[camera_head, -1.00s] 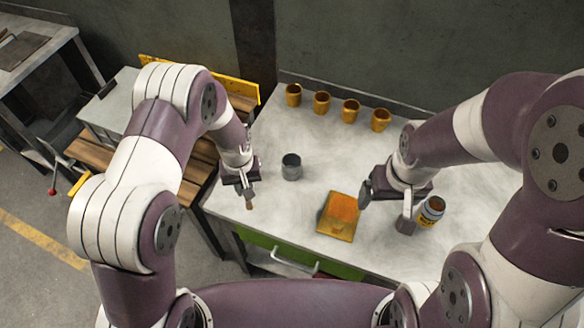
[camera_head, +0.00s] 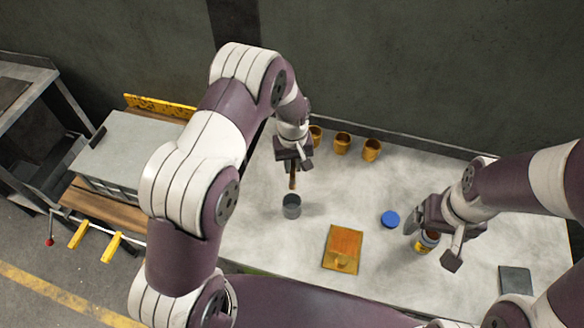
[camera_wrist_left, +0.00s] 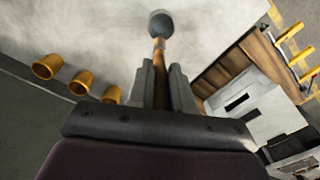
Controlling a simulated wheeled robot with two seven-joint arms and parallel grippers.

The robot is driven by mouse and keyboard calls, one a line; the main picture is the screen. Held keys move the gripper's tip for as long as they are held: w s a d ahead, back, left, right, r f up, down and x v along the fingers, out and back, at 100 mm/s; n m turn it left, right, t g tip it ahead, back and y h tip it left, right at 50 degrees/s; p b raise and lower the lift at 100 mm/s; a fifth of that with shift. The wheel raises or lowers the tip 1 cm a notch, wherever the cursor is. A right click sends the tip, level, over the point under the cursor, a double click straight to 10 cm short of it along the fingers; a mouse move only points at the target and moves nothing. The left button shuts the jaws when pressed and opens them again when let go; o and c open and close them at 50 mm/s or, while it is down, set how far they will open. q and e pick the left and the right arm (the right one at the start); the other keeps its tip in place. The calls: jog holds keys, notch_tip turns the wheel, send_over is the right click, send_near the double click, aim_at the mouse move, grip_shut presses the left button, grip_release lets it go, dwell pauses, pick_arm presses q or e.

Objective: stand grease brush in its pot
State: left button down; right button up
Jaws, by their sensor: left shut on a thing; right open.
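My left gripper (camera_head: 293,165) is shut on the grease brush (camera_head: 292,183), holding it brush end down above the table. The brush's lower end is just above the grey pot (camera_head: 291,208), roughly in line with it; I cannot tell whether it has passed the rim. In the left wrist view, the brush (camera_wrist_left: 158,52) extends from between the fingers (camera_wrist_left: 161,88) and its far end overlaps the round grey pot (camera_wrist_left: 161,22).
A yellow tray with an orange surface (camera_head: 342,242) lies right of the pot. A blue disc (camera_head: 390,219) lies near the jar. Several orange cups (camera_head: 342,144) line the table's back. A dark plate (camera_head: 516,280) lies at the right. The table between cups and tray is clear.

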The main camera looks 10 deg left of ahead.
aim_at(292, 188)
pick_arm(q)
jog(key=shift+s+d+f+b, duration=0.1)
jog(key=shift+s+f+b, duration=0.2)
jog(key=shift+s, duration=0.1)
jog(key=shift+s+f+b, duration=0.1)
jog(key=shift+f+b, duration=0.2)
jog(key=shift+f, duration=0.05)
jog(key=f+b, duration=0.3)
jog(key=f, duration=0.2)
jog(key=f+b, duration=0.4)
jog(key=f, duration=0.1)
jog(key=shift+w+f+b, duration=0.2)
jog(key=shift+f+b, duration=0.1)
jog(key=c, duration=1)
grip_release()
jog(key=shift+o, duration=0.2)
